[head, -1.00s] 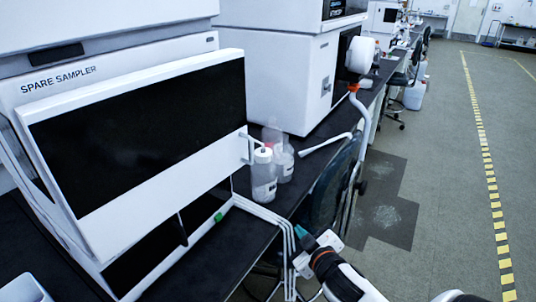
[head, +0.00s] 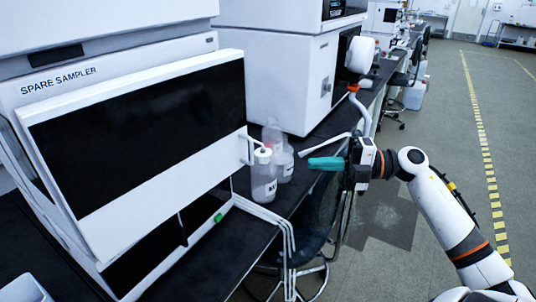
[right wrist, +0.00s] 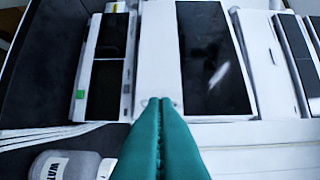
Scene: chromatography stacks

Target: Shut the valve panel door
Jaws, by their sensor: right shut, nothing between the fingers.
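A white door (head: 163,150) with a wide dark window covers much of the front of the unit marked SPARE SAMPLER. No valve label is readable on it. It appears to stand out from the unit body, partly open. A white bar handle (head: 250,150) is at its right edge. My right gripper (head: 318,163), with teal fingers, is shut and empty, right of the door and apart from it. In the right wrist view the shut fingers (right wrist: 163,106) point toward the door (right wrist: 160,55), whose dark window shows upright. My left gripper is not in view.
Clear bottles (head: 264,175) stand on the dark bench (head: 205,265) between the door's handle side and my right gripper. White tubes (head: 270,216) run along the bench edge. A stool (head: 318,205) stands beside the bench. The floor aisle at right is open.

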